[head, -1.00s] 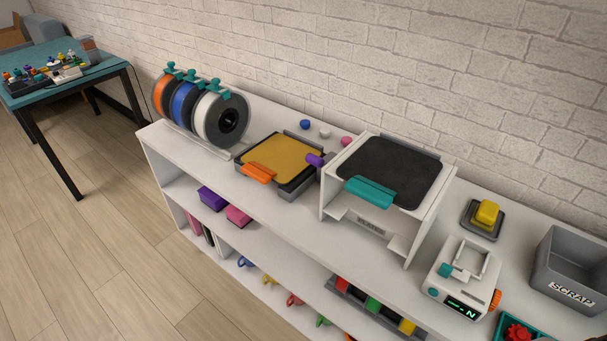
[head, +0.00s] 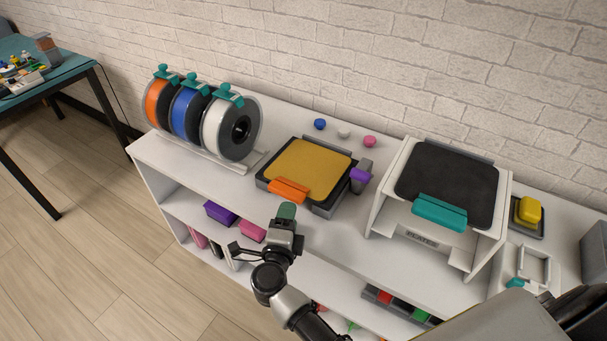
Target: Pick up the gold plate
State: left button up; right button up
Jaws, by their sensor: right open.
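The gold plate (head: 310,166) lies flat on a dark square base (head: 325,209) on the white shelf top. An orange tab (head: 288,190) is on its front edge, and a purple knob (head: 360,175) stands at the right side of the base. My left gripper is not in view.
Spools (head: 201,119) stand left of the plate. A white stand with a black plate and teal tab (head: 440,212) is to the right. Small blue, white and pink knobs (head: 369,141) sit behind. Bare shelf top lies between the base and the white stand.

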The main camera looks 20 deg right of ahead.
aim_at(290, 200)
jog(key=x, duration=0.2)
jog(key=shift+w+f, duration=0.15)
jog(key=shift+w, duration=0.2)
jog(key=shift+w+d+b, duration=0.15)
jog(key=shift+w+b, duration=0.1)
jog(key=shift+b, duration=0.05)
jog(key=b+x, duration=0.1)
jog(key=x, duration=0.3)
jog(key=shift+w+b, duration=0.2)
jog(key=shift+b, duration=0.15)
jog(key=shift+w+d, duration=0.2)
jog(key=shift+w, duration=0.15)
jog(key=shift+r, duration=0.2)
jog(key=shift+s, duration=0.1)
grip_shut()
